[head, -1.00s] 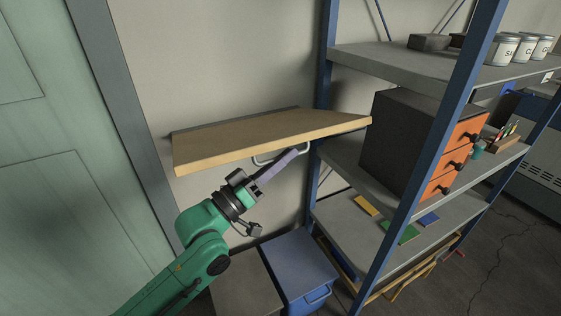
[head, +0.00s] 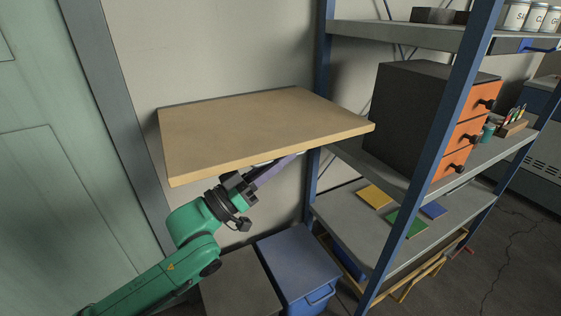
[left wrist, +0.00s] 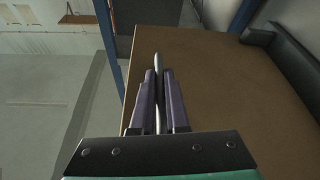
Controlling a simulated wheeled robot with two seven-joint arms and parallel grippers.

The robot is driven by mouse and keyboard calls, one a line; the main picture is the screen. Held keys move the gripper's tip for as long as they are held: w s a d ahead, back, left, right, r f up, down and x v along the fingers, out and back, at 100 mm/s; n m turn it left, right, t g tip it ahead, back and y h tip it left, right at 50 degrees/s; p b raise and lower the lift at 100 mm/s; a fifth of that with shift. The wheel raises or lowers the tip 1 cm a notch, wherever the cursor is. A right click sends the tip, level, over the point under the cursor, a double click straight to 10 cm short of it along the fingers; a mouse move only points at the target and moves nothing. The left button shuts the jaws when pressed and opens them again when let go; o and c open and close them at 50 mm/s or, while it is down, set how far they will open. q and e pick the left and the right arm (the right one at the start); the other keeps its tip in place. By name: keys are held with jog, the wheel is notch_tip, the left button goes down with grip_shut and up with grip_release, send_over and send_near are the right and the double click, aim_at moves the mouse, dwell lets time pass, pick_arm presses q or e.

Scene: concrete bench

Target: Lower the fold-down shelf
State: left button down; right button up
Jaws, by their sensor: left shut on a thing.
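The fold-down shelf (head: 260,125) is a light wooden board against the wall, left of the rack, in the head view. Its top face shows broadly and it looks near level; I cannot tell its exact tilt. Its brown underside (left wrist: 220,85) fills much of the left wrist view. My left gripper (head: 290,160) reaches up from below to the shelf's front edge. Its purple fingers (left wrist: 158,82) are shut on the pale bar handle (left wrist: 157,62) under the board. The board mostly hides the handle in the head view. My right gripper is not in view.
A blue metal rack (head: 435,150) stands to the right, holding a dark drawer cabinet (head: 405,125) with orange fronts. A blue bin (head: 300,265) and a dark box (head: 240,285) stand on the floor below the shelf. A green door (head: 45,200) is at the left. The shelf's top is bare.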

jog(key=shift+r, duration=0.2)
pick_arm(q)
jog(key=shift+f, duration=0.1)
jog(key=c, duration=0.9)
grip_release()
jog(key=shift+w, duration=0.1)
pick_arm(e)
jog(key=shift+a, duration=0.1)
pick_arm(q)
jog(key=p+v, duration=0.1)
jog(key=v, duration=1.3)
jog(key=shift+a+f, duration=0.2)
jog(key=shift+a, duration=0.05)
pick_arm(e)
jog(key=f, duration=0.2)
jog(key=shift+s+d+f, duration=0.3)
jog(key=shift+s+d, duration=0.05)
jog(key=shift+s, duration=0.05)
